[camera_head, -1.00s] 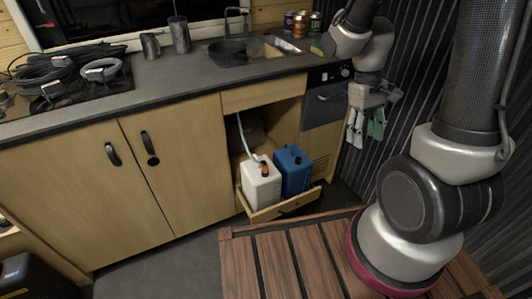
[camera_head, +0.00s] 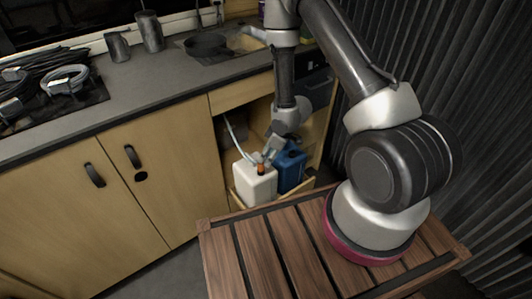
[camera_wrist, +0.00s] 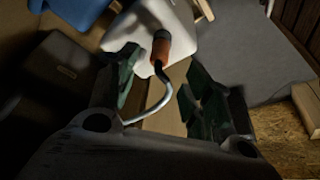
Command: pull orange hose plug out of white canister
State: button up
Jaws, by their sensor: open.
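The white canister (camera_head: 256,184) stands in the pulled-out drawer under the counter. The orange hose plug (camera_head: 261,169) sits upright in its top, with a pale hose (camera_head: 232,130) running from it up into the cabinet. In the wrist view, the orange plug (camera_wrist: 160,47) shows against the white canister (camera_wrist: 190,40), and the hose (camera_wrist: 155,105) curves down between the fingers. My gripper (camera_head: 268,157) is at the canister top, close to the plug. In the wrist view, my gripper (camera_wrist: 160,95) has its green-padded fingers apart, with the plug beyond the fingertips.
A blue canister (camera_head: 290,168) stands right beside the white one, also in the drawer (camera_head: 236,200). The cabinet opening and counter (camera_head: 150,85) lie above. A dark box (camera_wrist: 62,70) is at the left in the wrist view. Clear floor (camera_head: 165,275) lies in front.

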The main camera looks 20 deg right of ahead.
aim_at(261, 168)
jog(key=x, duration=0.7)
jog(key=shift+w+a+f, duration=0.1)
jog(key=shift+a+f, duration=0.1)
jog(key=shift+f, duration=0.1)
grip_shut()
